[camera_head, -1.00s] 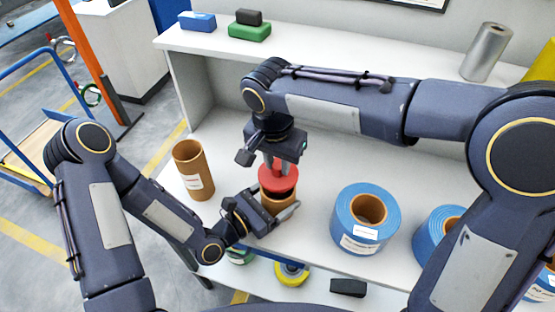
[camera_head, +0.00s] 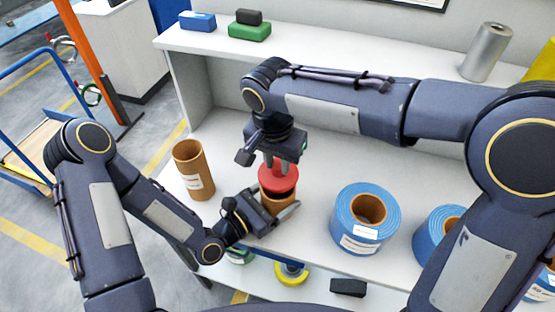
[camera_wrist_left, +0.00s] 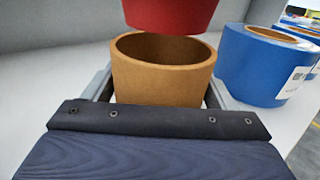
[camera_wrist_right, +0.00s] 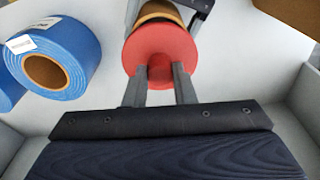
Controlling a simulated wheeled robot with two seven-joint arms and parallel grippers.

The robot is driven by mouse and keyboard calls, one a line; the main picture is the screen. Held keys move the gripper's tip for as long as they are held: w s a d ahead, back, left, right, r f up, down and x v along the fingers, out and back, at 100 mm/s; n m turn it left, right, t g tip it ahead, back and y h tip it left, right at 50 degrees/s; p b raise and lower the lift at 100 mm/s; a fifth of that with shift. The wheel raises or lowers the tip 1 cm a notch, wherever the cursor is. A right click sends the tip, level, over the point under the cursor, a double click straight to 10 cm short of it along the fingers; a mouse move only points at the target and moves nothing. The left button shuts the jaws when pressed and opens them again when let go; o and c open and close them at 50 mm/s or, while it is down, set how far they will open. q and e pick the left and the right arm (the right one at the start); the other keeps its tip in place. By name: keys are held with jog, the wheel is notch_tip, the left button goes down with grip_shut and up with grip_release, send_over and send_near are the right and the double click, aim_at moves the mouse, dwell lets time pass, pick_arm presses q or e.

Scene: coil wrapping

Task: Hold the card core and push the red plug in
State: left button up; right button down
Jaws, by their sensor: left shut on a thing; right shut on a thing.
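The brown card core (camera_head: 272,203) stands on the white bench. My left gripper (camera_head: 284,214) is shut on it, a finger on each side, as the left wrist view shows with the core (camera_wrist_left: 158,80). My right gripper (camera_head: 276,166) is shut on the stem of the red plug (camera_head: 278,183) and holds it above the core. In the left wrist view the plug's red lower part (camera_wrist_left: 170,14) is over the core's open top, and the inside of the rim shows below it. In the right wrist view the plug's round flange (camera_wrist_right: 150,48) hides most of the core.
Another card tube (camera_head: 191,168) stands at the left of the bench. Blue rolls (camera_head: 347,222) stand to the right. A silver roll (camera_head: 486,52) and blue and green blocks (camera_head: 250,31) are on the upper shelf.

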aim_at(277, 175)
jog(key=shift+f, duration=2.2)
jog(key=c, duration=1.1)
grip_release()
jog(key=r, duration=0.4)
jog(key=s+r, duration=0.1)
jog(key=r, duration=0.6)
jog(key=shift+s+a+r, duration=0.2)
jog(key=shift+a+r, duration=0.1)
jog(key=shift+r, duration=0.1)
pick_arm(q)
jog(key=o, duration=1)
